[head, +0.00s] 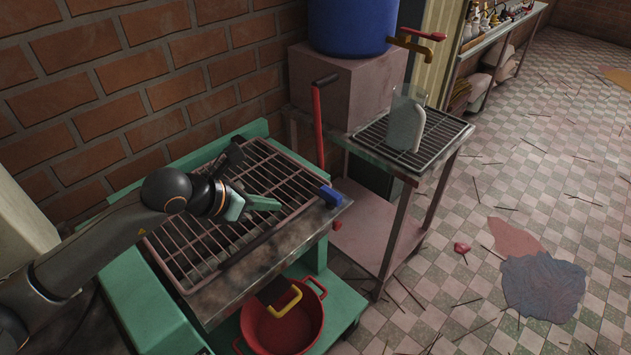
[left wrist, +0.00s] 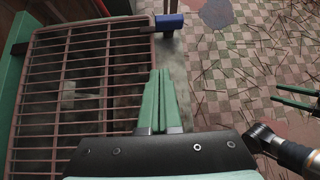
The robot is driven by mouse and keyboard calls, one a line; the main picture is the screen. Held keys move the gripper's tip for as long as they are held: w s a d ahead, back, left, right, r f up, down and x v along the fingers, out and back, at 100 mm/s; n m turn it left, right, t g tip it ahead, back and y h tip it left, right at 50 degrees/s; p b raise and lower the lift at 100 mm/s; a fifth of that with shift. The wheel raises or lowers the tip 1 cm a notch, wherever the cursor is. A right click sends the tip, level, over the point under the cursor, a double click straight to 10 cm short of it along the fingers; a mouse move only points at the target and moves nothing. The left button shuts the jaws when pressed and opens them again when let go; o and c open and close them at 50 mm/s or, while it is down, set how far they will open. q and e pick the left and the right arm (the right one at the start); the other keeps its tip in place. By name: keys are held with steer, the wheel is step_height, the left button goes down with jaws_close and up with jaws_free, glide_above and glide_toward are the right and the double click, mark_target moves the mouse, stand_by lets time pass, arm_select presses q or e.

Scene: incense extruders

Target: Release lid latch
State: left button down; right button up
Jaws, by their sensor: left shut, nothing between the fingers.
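The barred lid (head: 215,215) lies flat over the green-framed machine; it also shows in the left wrist view (left wrist: 75,75). A blue piece (head: 331,195) that looks like the latch sits at the lid's far right corner; it also shows at the top of the left wrist view (left wrist: 169,22). My left gripper (head: 279,204) is shut and empty above the lid, apart from the blue piece. In the left wrist view its fingers (left wrist: 159,72) lie together over the lid's right edge. My right gripper (left wrist: 276,96) shows there at the right edge, fingers apart.
A red lever (head: 318,125) with a black grip stands behind the lid. A yellow handle (head: 285,303) and a red pot (head: 300,333) are below the front edge. A rack table (head: 440,135) with a clear jug (head: 406,115) stands right. The brick wall is close behind.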

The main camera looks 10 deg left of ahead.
mark_target(325, 195)
arm_select(q)
steer(key=shift+w+a+r, duration=0.1)
steer(key=shift+w+a, duration=0.25)
steer(key=shift+a, duration=0.05)
steer(key=shift+s, duration=0.1)
steer(key=b+x, duration=0.5)
steer(key=x, duration=0.5)
steer(key=shift+a+f, duration=0.1)
steer(key=shift+f, duration=0.1)
steer(key=w+d, duration=0.1)
steer(key=w, duration=0.1)
steer(key=shift+w+d+r, duration=0.1)
steer(key=shift+w+d, duration=0.5)
steer(key=shift+w, duration=0.15)
arm_select(e)
steer(key=f, duration=0.1)
steer(key=w+a+f, duration=0.1)
steer(key=f, duration=0.1)
steer(key=shift+w+a+f, duration=0.15)
steer(key=shift+a+f, duration=0.2)
steer(key=shift+f, duration=0.05)
steer(key=shift+f, duration=0.2)
